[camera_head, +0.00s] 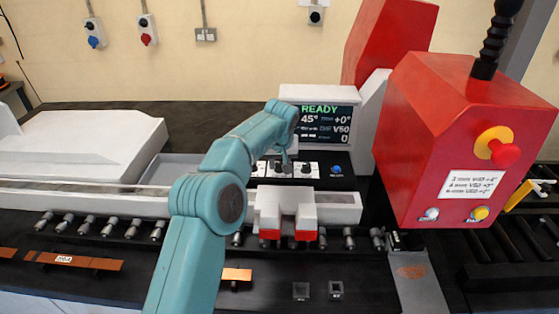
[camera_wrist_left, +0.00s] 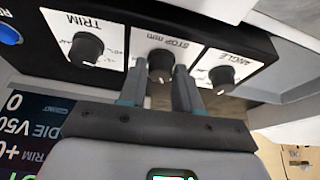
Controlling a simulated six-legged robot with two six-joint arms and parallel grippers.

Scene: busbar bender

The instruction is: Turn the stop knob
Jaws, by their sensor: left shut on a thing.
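The stop knob (camera_wrist_left: 160,64) is the black middle knob of three, under the label "STOP mm", upside down in the left wrist view. My left gripper (camera_wrist_left: 160,77) has its two fingers on either side of this knob and is shut on it. In the head view my left arm reaches to the panel, and the left gripper (camera_head: 285,157) is small there, largely hiding the stop knob. The screen (camera_head: 325,122) above reads READY, 45°, +0°, DIE V50 and 0. My right gripper is not in view.
The trim knob (camera_wrist_left: 86,49) and angle knob (camera_wrist_left: 222,77) stand close on either side. A blue button (camera_head: 336,170) is beside the panel. A red machine housing (camera_head: 425,110) with a red stop button (camera_head: 503,153) stands at right. Copper bars (camera_head: 75,261) lie at left.

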